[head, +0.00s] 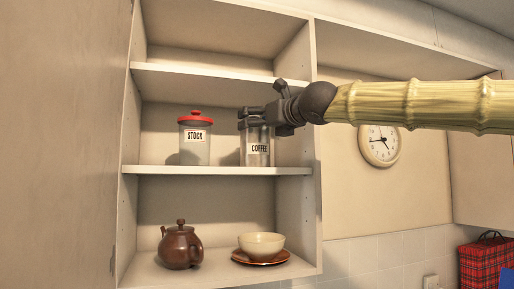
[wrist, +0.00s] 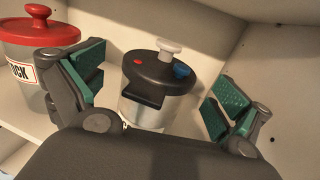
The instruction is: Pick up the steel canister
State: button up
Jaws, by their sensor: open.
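The steel canister (head: 257,150), labelled COFFEE, stands upright on the middle shelf of an open cupboard, at the right. In the wrist view the steel canister (wrist: 150,105) shows its dark lid with a pale knob, a red dot and a blue part. My gripper (head: 250,112) is at the canister's top in the head view and hides part of its lid. In the wrist view my gripper (wrist: 152,88) is open, with one green-padded finger left of the canister and one right. Gaps show between both pads and the canister.
A STOCK jar (head: 195,140) with a red lid stands left on the same shelf (head: 215,170), close to my left finger in the wrist view. The cupboard's right side wall (head: 296,140) is near. Below are a brown teapot (head: 180,248) and a bowl (head: 261,243) on a saucer.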

jog(key=x, duration=0.4)
jog(key=shift+f, duration=0.25)
jog(key=shift+s+d+r, duration=0.15)
jog(key=shift+s+d, duration=0.1)
jog(key=shift+s, duration=0.1)
jog(key=shift+w+a, duration=0.15)
jog(key=shift+w, duration=0.1)
jog(key=c, duration=0.9)
jog(key=shift+s, duration=0.1)
jog(key=c, duration=1)
jog(key=shift+c, duration=1.3)
jog(key=shift+r, duration=0.1)
